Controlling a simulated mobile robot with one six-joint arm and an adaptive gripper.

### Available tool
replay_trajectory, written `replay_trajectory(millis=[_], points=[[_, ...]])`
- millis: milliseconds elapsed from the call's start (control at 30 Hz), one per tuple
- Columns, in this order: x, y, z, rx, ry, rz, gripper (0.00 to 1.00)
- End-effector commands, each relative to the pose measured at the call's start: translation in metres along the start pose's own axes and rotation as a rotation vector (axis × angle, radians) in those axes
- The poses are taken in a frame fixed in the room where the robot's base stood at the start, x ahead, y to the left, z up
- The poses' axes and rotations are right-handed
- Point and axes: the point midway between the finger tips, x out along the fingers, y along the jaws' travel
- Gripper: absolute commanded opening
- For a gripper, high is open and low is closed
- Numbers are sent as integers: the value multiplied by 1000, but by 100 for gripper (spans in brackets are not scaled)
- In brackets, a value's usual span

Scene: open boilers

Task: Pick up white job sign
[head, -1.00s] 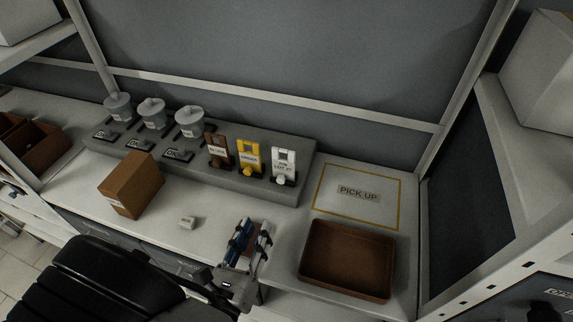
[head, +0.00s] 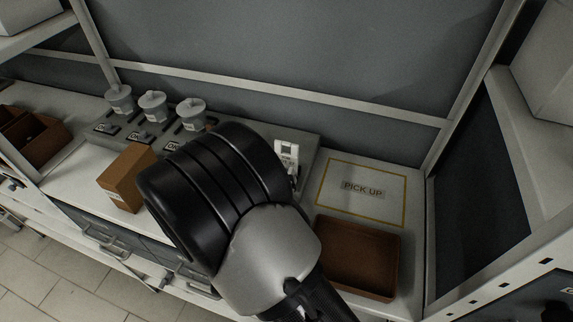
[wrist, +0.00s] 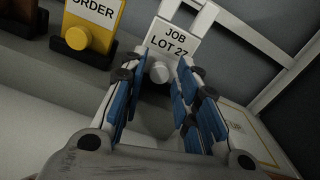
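The white job sign (head: 287,153) stands upright on the grey raised block, at the right end of the row of signs. In the wrist view the white job sign (wrist: 176,40) reads "JOB LOT 27" and has a round light knob at its base. My gripper (wrist: 163,92) is open, its blue-padded fingers spread to either side of the knob and the sign's lower part as seen from the wrist. Whether the fingers touch the sign cannot be told. In the head view my arm hides the gripper and the other signs.
The yellow "ORDER" sign (wrist: 92,22) stands just left of the job sign. A brown tray (head: 357,258) and a yellow-outlined "PICK UP" area (head: 361,190) lie to the right. A brown box (head: 126,178) and several grey lidded pots (head: 153,107) are at left.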

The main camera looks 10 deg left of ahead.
Motion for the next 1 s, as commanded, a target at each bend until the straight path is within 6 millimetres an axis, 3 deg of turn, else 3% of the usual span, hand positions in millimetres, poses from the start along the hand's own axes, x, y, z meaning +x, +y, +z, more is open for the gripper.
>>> replay_trajectory(millis=[200,633,1000], points=[[0,0,0,0,0,1,29],[0,0,0,0,0,1,0],[0,0,2,1,0,0,0]])
